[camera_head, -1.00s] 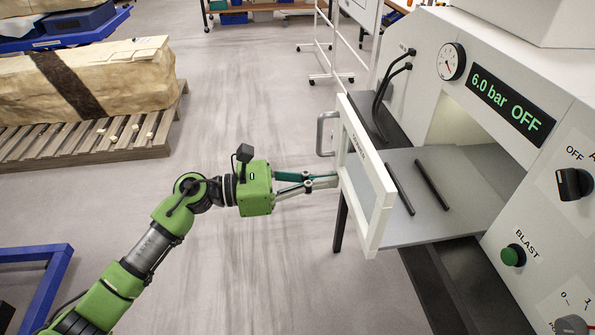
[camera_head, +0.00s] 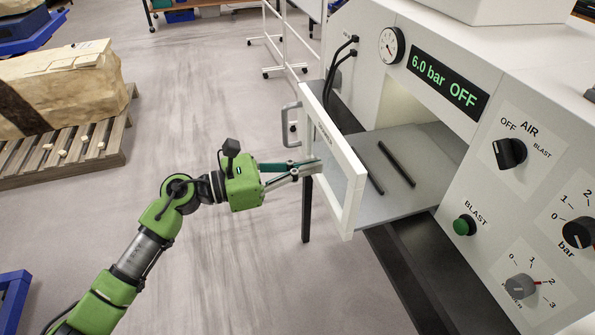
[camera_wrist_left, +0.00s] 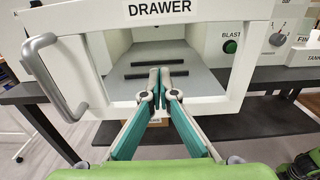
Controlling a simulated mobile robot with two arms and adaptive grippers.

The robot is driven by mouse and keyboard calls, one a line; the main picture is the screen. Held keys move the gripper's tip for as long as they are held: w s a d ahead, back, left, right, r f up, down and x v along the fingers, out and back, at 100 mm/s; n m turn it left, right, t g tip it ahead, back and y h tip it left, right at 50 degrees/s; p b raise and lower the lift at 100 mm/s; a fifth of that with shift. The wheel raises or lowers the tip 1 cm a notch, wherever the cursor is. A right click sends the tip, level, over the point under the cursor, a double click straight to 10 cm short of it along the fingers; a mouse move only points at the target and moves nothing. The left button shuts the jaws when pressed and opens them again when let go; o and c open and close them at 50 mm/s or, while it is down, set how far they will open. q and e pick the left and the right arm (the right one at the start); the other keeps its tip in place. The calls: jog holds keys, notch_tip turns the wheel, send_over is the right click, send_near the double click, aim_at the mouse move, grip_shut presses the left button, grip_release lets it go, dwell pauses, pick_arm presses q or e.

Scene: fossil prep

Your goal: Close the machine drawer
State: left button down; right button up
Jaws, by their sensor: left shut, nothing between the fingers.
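The machine drawer is pulled out of the white machine, with its white framed front (camera_head: 338,135) standing clear of the opening. Its grey tray (camera_head: 430,150) carries two dark bars (camera_head: 397,163). A metal handle (camera_head: 285,125) is on the front's far side; in the left wrist view the handle (camera_wrist_left: 50,70) is left of the fingers. My left gripper (camera_head: 318,167) is shut and empty, its tips at the drawer front. In the left wrist view the tips (camera_wrist_left: 160,75) overlap the front's window; exact contact is hard to tell. My right gripper is out of view.
The machine panel has a green BLAST button (camera_head: 465,225), knobs (camera_head: 509,153) and a display (camera_head: 447,82) reading 6.0 bar OFF. A pallet (camera_head: 75,150) with a large block stands at the left. A white rack (camera_head: 285,40) is behind. The floor between is clear.

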pick_arm(q)
jog(key=b+x, duration=0.2)
jog(key=x, duration=0.7)
jog(key=shift+d+f, duration=0.15)
jog(key=shift+f, duration=0.05)
jog(key=b, duration=0.3)
send_over(389, 170)
jog(key=shift+r, duration=0.25)
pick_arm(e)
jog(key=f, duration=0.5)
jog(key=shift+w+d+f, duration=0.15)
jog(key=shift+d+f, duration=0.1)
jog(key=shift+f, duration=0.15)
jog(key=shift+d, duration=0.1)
